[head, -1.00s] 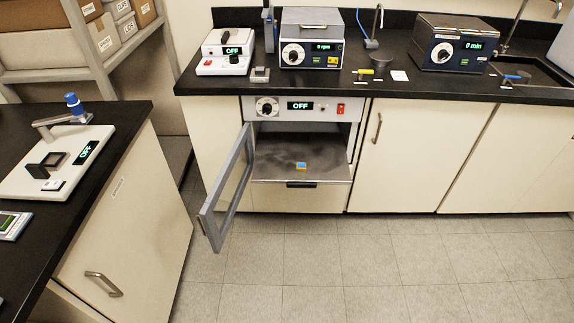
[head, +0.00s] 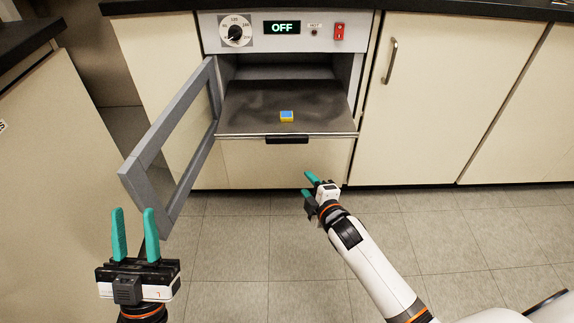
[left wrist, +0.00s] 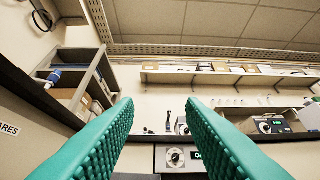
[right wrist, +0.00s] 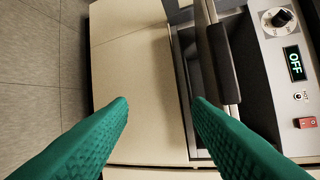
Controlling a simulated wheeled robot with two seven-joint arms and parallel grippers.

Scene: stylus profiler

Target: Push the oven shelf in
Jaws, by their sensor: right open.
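The oven shelf (head: 250,108) is a dark metal sheet drawn out of the open oven, with a dark handle (head: 287,139) on its front edge. A small blue and yellow block (head: 286,116) lies on it. My right gripper (head: 309,184) is open and empty, below and in front of the handle. In the right wrist view the handle (right wrist: 222,62) shows beyond the right-hand finger, apart from it. My left gripper (head: 135,236) is open and empty at the lower left, in front of the oven door, fingers pointing up; its fingers fill the left wrist view (left wrist: 160,110).
The grey framed oven door (head: 170,140) stands swung open to the left of the shelf. The oven panel (head: 285,32) reads OFF and has a dial and red switch. Cabinet doors flank the oven. The tiled floor in front is clear.

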